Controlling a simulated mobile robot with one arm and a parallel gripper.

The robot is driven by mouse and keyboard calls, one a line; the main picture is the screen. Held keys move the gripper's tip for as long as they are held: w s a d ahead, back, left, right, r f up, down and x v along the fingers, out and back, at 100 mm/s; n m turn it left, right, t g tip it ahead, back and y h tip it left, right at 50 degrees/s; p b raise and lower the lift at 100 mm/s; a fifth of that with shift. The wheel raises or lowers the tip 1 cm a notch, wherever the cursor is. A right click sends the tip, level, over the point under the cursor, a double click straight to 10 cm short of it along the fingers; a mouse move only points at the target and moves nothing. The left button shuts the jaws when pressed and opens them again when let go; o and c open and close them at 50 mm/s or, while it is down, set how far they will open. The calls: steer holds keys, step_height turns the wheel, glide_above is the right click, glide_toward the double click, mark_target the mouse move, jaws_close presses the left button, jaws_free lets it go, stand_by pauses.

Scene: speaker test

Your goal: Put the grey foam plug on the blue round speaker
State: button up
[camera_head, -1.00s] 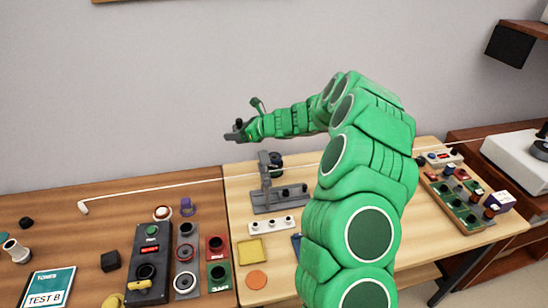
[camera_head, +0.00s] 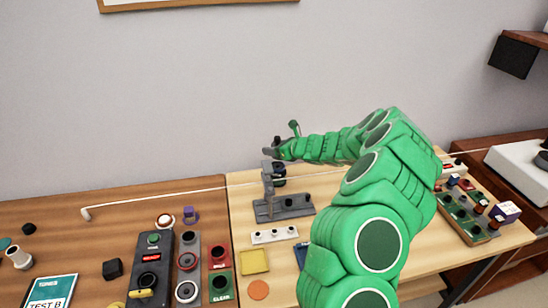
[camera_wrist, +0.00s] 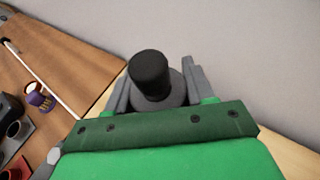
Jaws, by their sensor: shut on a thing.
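My gripper (camera_head: 272,151) is shut on the grey foam plug (camera_head: 277,140), raised above the light wooden table. In the wrist view the plug (camera_wrist: 152,75) shows as a dark cylinder on a wider grey disc, between the two grey fingers. A dark round piece (camera_head: 280,172), which seems to be the blue round speaker, is at the grey stand, just below my gripper in the head view. Its colour is hard to make out, and the stand partly covers it. The plug and this piece look apart, but the height between them is unclear.
The grey stand (camera_head: 283,208) has a post and pegs on its base. A white strip (camera_head: 273,236), yellow tray (camera_head: 254,262) and orange disc (camera_head: 258,290) lie in front.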

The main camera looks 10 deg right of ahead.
steer(key=shift+f, duration=2)
steer(key=o, duration=1)
steer(key=shift+s+d+r, duration=0.1)
steer(key=shift+d+r, duration=0.05)
steer(key=v, duration=1.1)
steer(key=shift+s+d, duration=0.15)
steer(key=shift+s, duration=0.15)
